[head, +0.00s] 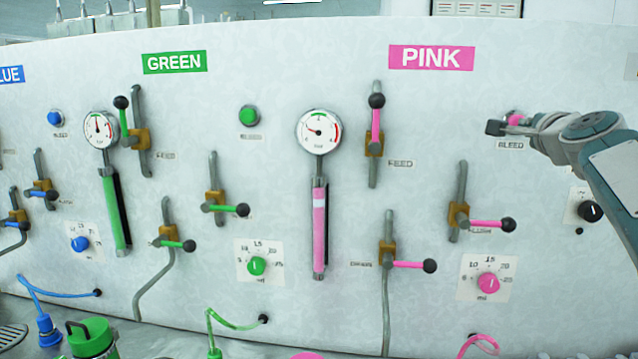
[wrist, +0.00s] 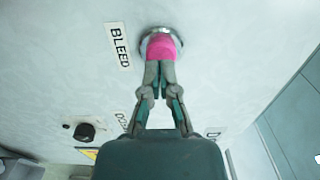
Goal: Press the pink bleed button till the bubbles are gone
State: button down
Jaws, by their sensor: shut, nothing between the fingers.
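The pink bleed button (head: 516,118) is on the panel under the PINK sign, partly hidden by my gripper (head: 513,127). In the wrist view the pink button (wrist: 161,45) sits in a metal collar. My gripper (wrist: 160,68) is shut and empty, its fingertips overlapping the button's near edge. They look to be at its face; I cannot tell how far it is pressed. The pink sight tube (head: 319,240) hangs below a round gauge (head: 319,131), with a pale band near its top. Individual bubbles are too small to make out.
The pink feed lever (head: 376,125) points up; the flush lever (head: 487,224) and drain lever (head: 410,265) point right. A pink dial (head: 488,283) and a black knob (head: 590,211) lie below the button. The green bleed button (head: 249,116) is farther left.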

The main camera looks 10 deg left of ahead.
jog(key=shift+w, duration=0.7)
jog(key=shift+w, duration=0.2)
jog(key=shift+s, duration=0.9)
jog(key=s, duration=0.8)
dwell(0.6)
jog(key=shift+a, duration=0.1)
